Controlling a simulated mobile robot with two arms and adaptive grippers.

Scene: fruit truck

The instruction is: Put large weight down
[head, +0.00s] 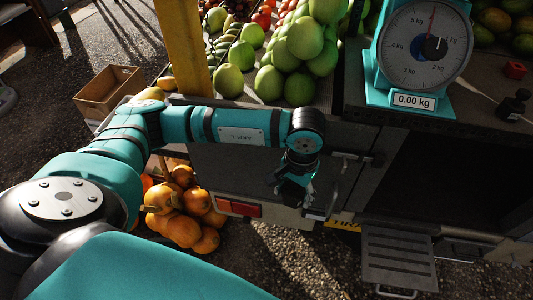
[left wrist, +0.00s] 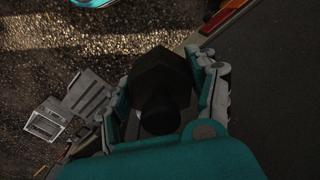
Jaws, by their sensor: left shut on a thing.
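The large weight (left wrist: 162,75), dark and hexagonal with a round knob, sits between the fingers of my left gripper (left wrist: 165,92) in the left wrist view. My left gripper is shut on it. In the head view my left gripper (head: 293,192) hangs in front of the truck's side, below the counter edge. There the weight is a dark shape among the fingers, hard to make out. Ground shows beneath it in the left wrist view. My right gripper is not in view.
A teal scale (head: 400,97) reading 0.00 kg stands on the counter (head: 358,82). A black weight (head: 512,105) and a small red weight (head: 515,69) lie right of it. Orange pumpkins (head: 185,228) and a step (head: 398,258) are below.

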